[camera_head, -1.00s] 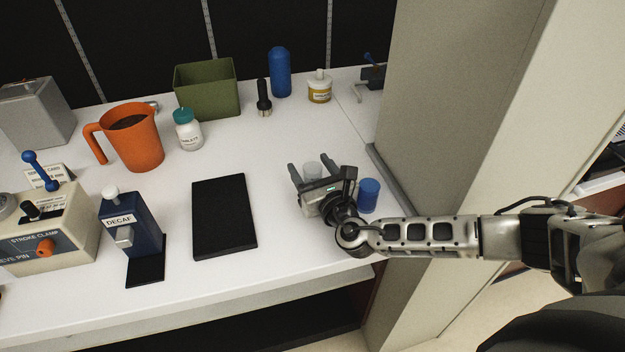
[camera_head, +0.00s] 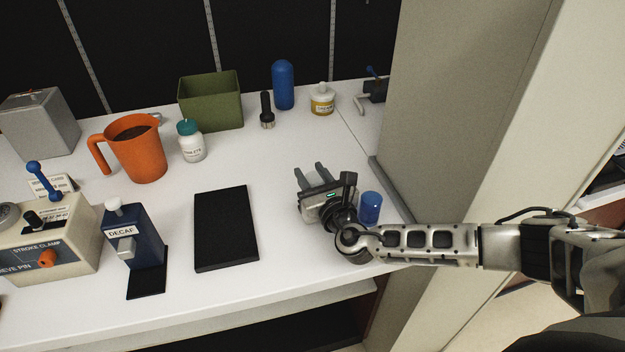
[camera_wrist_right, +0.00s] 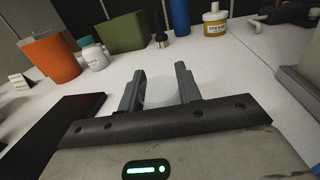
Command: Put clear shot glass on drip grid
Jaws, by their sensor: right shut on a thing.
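My right gripper (camera_head: 311,172) is above the white counter, right of the black slab, fingers pointing away toward the back. In the right wrist view, the gripper (camera_wrist_right: 159,84) is shut on the clear shot glass (camera_wrist_right: 160,94), a pale, see-through shape between the fingers. In the head view the glass is hard to make out. The flat black rectangular slab (camera_head: 225,228), which looks like the drip grid, lies left of the gripper with nothing on it. Its edge also shows at the left in the right wrist view (camera_wrist_right: 70,115). My left gripper is out of view.
A blue cup (camera_head: 371,208) stands close to the right of my gripper. A navy DECAF box (camera_head: 131,235) stands left of the slab. An orange jug (camera_head: 138,150), white bottle (camera_head: 191,146) and green bin (camera_head: 211,101) are behind. A beige wall panel (camera_head: 455,110) rises at right.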

